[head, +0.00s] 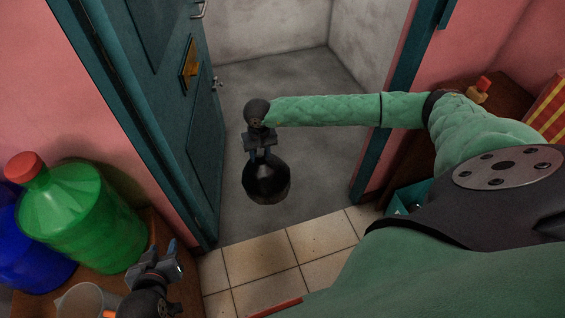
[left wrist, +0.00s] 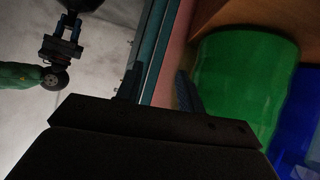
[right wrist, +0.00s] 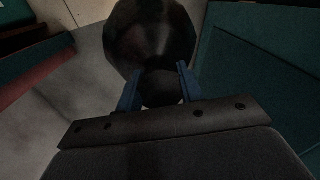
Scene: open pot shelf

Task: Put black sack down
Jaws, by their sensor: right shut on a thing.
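The black sack (head: 267,181) is a dark, rounded bag hanging in the open doorway, above the grey floor of the room beyond. My right gripper (head: 262,153) is shut on its narrow top. In the right wrist view the sack (right wrist: 150,38) bulges out beyond the two blue fingers of the gripper (right wrist: 158,92). Its underside and any contact with the floor are hard to judge. My left gripper (head: 168,254) is open and empty at the lower left, beside a green bottle. Its fingers stand apart in the left wrist view (left wrist: 158,88).
A teal door (head: 165,90) stands open to the left. The grey floor (head: 310,85) of the room behind is bare. A green bottle (head: 85,215), a blue bottle (head: 25,245) and a clear cup (head: 88,300) stand on a wooden surface at the left. The teal door frame (head: 385,125) is on the right.

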